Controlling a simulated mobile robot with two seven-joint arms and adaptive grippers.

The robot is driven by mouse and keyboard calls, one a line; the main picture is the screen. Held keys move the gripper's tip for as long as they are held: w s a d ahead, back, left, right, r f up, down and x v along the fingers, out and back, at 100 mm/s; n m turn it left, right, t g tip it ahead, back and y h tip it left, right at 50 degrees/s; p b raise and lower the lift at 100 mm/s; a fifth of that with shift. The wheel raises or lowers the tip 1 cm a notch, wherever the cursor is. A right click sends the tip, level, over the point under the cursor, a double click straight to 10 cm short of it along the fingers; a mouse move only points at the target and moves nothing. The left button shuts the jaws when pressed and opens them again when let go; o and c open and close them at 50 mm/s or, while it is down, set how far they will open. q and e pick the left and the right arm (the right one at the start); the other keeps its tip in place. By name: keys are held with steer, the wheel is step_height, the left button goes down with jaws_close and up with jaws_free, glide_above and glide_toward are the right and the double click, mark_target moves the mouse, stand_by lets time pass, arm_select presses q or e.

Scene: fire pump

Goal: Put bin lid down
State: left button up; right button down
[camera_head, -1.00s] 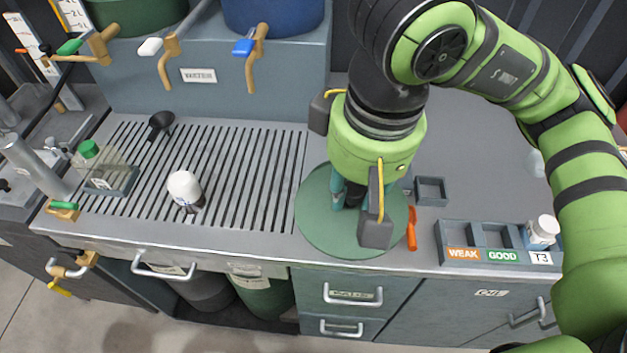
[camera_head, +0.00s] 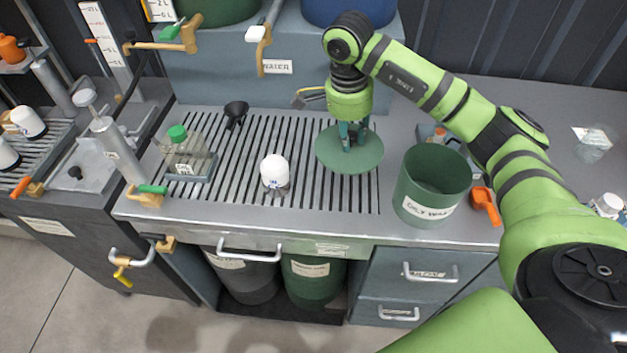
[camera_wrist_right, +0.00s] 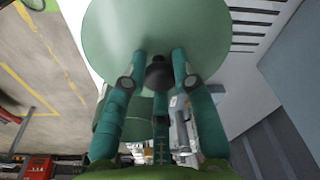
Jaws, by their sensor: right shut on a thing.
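The bin lid (camera_head: 340,163) is a flat round green disc with a dark knob (camera_wrist_right: 158,74). My right gripper (camera_head: 352,139) is shut on this knob from above. The lid is over the right part of the slotted drain grate, left of the bin; I cannot tell its exact height above the grate. The green bin (camera_head: 421,210), labelled "OILY WASTE", stands open on the counter, apart from the lid in the head view. In the right wrist view the lid (camera_wrist_right: 165,25) fills the top, beyond my fingers. My left gripper is not in view.
A white-capped bottle (camera_head: 275,172) and a black funnel (camera_head: 235,112) are on the grate (camera_head: 230,190). A green-capped clear container (camera_head: 188,158) stands at its left. An orange tool (camera_head: 485,205) lies right of the bin. A blue tank (camera_head: 350,8) is behind.

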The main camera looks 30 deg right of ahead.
step_height(320, 180, down, 6)
steer(key=shift+d+f+p, duration=0.15)
steer(key=shift+p, duration=0.7)
step_height(320, 180, down, 3)
steer(key=shift+r+p, duration=0.1)
steer(key=shift+p, duration=0.4)
steer(key=shift+f, duration=0.4)
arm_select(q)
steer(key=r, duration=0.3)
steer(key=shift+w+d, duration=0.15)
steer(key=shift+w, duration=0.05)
arm_select(e)
steer(key=shift+w, duration=0.1)
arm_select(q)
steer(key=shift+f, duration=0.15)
arm_select(e)
steer(key=shift+f, duration=0.1)
steer(key=shift+f, duration=0.15)
steer(key=c, duration=1)
jaws_free()
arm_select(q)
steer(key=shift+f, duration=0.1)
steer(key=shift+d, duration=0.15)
